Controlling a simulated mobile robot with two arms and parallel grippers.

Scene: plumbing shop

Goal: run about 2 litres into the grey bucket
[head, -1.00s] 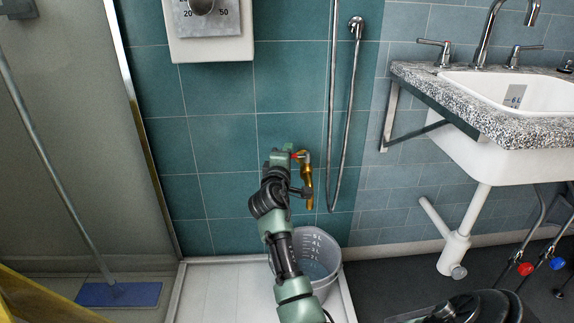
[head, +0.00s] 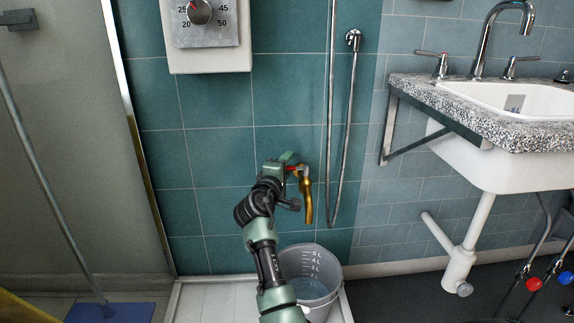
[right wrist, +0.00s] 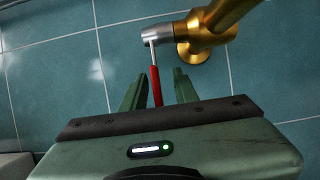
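The grey bucket (head: 328,272) stands on the white tray below the brass tap (head: 307,203), with litre marks on its inner wall. A bluish surface shows low inside it; I cannot read its level, as my right arm covers part of the bucket. No stream shows under the spout. My right gripper (head: 286,163) is at the tap's lever. In the right wrist view the red lever (right wrist: 156,86) lies between the two fingers of the gripper (right wrist: 158,88), with gaps on both sides, so it is open. My left gripper is not in view.
A sink (head: 515,96) in a speckled counter stands at the right. A shower hose (head: 347,130) hangs right of the tap. A dial box (head: 207,60) is on the wall above. A blue-headed mop (head: 110,312) stands at the left by the glass panel.

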